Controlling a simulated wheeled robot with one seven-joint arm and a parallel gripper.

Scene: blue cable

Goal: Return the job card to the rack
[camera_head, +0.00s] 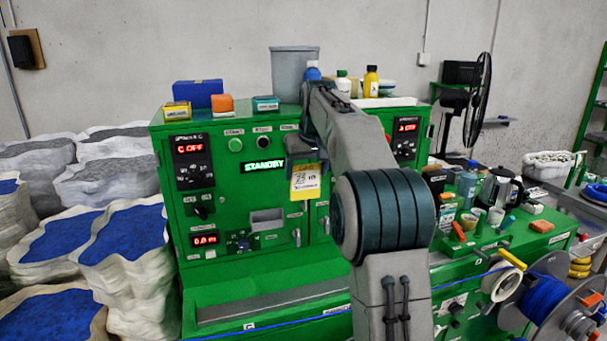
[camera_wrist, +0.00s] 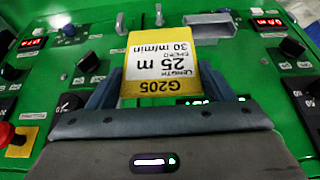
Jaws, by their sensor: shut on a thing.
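The job card (camera_head: 306,182) is white with a yellow band and hangs upright in front of the green machine's panel. In the wrist view the card (camera_wrist: 162,62) reads G205, 25 m, 30 m/min, upside down. My gripper (camera_wrist: 160,90) is shut on the card's yellow G205 end, one finger on each side. In the head view my gripper (camera_head: 307,160) is partly hidden by my arm. A grey open holder (camera_head: 267,219) is on the panel, left of and below the card; it also shows in the wrist view (camera_wrist: 208,25). I cannot tell whether it is the rack.
The panel carries knobs, a green STANDBY display (camera_head: 264,166) and small levers (camera_head: 297,237) near the card. Boxes and a grey bin (camera_head: 294,70) stand on the machine's top. A cluttered bench (camera_head: 500,240) and a blue cable reel (camera_head: 545,300) are at right.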

